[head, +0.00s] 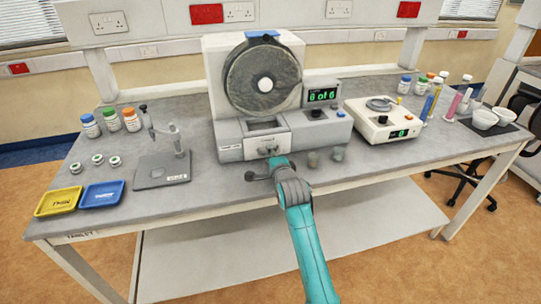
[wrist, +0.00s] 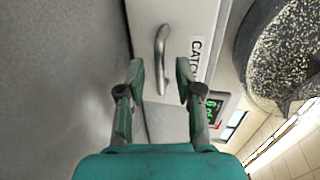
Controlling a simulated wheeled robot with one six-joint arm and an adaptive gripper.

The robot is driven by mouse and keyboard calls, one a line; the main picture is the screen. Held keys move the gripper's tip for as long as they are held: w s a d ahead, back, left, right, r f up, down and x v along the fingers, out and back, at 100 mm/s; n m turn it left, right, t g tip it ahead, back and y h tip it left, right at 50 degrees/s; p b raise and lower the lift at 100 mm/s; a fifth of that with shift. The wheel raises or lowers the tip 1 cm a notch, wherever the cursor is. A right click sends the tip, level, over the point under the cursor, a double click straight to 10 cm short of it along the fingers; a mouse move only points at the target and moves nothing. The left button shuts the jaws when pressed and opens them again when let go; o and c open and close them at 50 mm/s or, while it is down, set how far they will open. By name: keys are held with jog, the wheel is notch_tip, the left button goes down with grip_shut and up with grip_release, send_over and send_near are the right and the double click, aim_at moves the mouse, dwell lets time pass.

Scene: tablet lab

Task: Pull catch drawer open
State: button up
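The catch drawer (head: 254,147) is the pale front panel low on the drum machine, below a dark recess. In the wrist view its white front (wrist: 180,18) carries a curved metal handle (wrist: 161,55) and a partly hidden label reading "CATC". My gripper (wrist: 160,68) is open, with one green finger on each side of the handle and visible gaps between. I cannot tell whether a fingertip touches the drawer front. In the head view my gripper (head: 272,160) is right at the drawer front and hides part of it. The drawer looks flush or nearly flush with the machine.
The drum machine (head: 222,75) has a display reading "0 of 6" (head: 322,96). A stand (head: 164,165) and blue (head: 102,194) and yellow (head: 58,201) trays lie left. A balance (head: 383,119) stands farther right.

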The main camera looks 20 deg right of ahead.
jog(key=shift+w, duration=0.35)
jog(key=shift+c, duration=0.3)
grip_shut()
jog(key=shift+f, duration=0.1)
jog(key=v, duration=0.2)
jog(key=f+v, duration=0.1)
jog(key=v, duration=0.5)
jog(key=shift+s+f, duration=0.3)
jog(key=shift+f, duration=0.15)
jog(key=shift+s, duration=0.2)
